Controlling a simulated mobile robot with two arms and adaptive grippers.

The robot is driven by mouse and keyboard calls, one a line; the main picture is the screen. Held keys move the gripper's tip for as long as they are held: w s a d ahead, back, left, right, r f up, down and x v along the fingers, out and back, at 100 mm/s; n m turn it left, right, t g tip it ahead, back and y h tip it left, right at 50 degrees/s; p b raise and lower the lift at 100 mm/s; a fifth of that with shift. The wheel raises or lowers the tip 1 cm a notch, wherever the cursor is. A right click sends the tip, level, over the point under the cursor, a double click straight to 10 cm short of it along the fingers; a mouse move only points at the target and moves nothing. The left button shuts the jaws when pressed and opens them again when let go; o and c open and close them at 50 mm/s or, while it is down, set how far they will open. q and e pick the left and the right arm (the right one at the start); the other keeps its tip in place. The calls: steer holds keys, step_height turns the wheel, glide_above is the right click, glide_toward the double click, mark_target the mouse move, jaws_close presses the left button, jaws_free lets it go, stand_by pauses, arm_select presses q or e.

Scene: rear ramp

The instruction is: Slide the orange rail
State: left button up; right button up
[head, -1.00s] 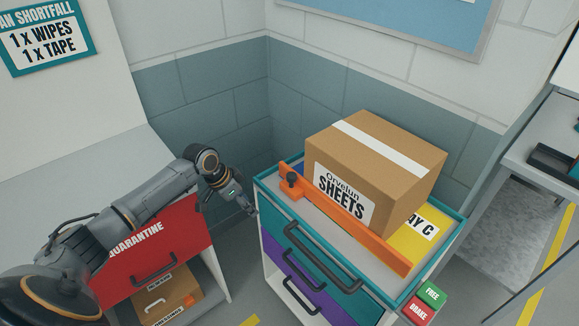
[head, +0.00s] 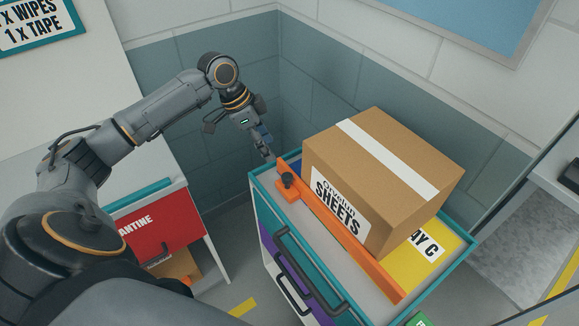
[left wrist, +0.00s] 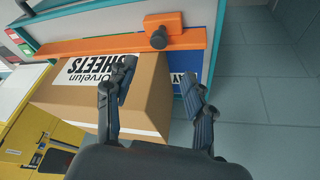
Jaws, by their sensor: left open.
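The orange rail (head: 378,276) lies across the top of the teal-edged cart (head: 461,262), along the near side of a cardboard box labelled SHEETS (head: 400,160). A dark knob (head: 287,180) stands at the rail's far left end. My left gripper (head: 265,154) is open and empty, pointing down just beyond that end. In the left wrist view, my open left gripper (left wrist: 160,85) has its fingers in front of the box (left wrist: 120,95) and a blue panel, with the rail (left wrist: 90,47) and its knob (left wrist: 158,38) above them. I see no clear contact with the rail.
A yellow panel marked C (head: 420,255) shows beside the box on the cart top. A red quarantine drawer (head: 165,222) stands at the left. The tiled wall (head: 200,120) is close behind my left arm. Open floor shows between the drawer unit and the cart.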

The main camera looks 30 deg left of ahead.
arm_select(q)
steer(key=p, duration=0.1)
glide_toward(286, 176)
steer(key=f, duration=0.2)
steer(key=x, duration=0.4)
steer(key=p+x, duration=0.1)
steer(key=x, duration=0.1)
steer(key=shift+w+d+f, duration=0.1)
steer(key=shift+w+d, duration=0.25)
steer(key=shift+d, duration=0.05)
steer(key=shift+f, duration=0.25)
jaws_close()
arm_select(e)
steer(key=shift+s+d+r, duration=0.2)
steer(key=shift+s+r, duration=0.3)
steer(key=shift+r, duration=0.1)
steer(key=shift+s+d+r, duration=0.15)
steer(key=shift+s+r, duration=0.35)
steer(key=shift+r, duration=0.1)
